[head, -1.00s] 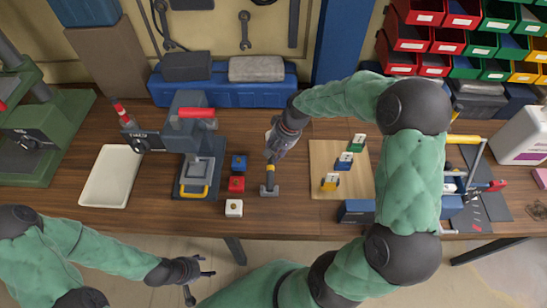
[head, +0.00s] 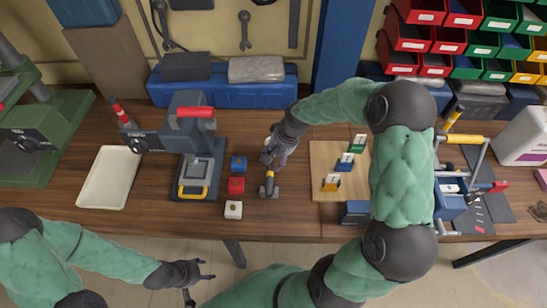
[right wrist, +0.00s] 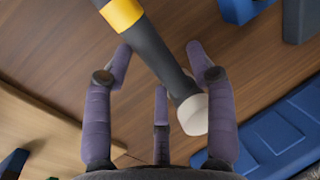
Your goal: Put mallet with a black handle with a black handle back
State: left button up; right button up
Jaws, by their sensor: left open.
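The mallet (head: 269,190) lies on the wooden table in the head view, with its dark head toward the front edge and a yellow band near it. In the right wrist view its black handle (right wrist: 155,50) runs between my right gripper's (right wrist: 160,75) spread fingers and ends in a pale cap. My right gripper (head: 271,157) is over the handle's far end in the head view, partly hiding it. Its fingers are open; contact with the handle is unclear. My left gripper (head: 205,270) is open and empty, in front of the table's edge.
A light board (head: 325,155) with labelled blocks lies to the right. A press (head: 190,140) and white tray (head: 108,178) are further left. A blue toolbox (head: 222,88) stands behind.

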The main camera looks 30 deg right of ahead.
jog(key=shift+d+r, duration=0.1)
jog(key=shift+r, duration=0.4)
jog(key=p+v, duration=0.3)
jog(key=v, duration=0.8)
jog(key=shift+r, duration=0.15)
jog(key=shift+s+d, duration=0.1)
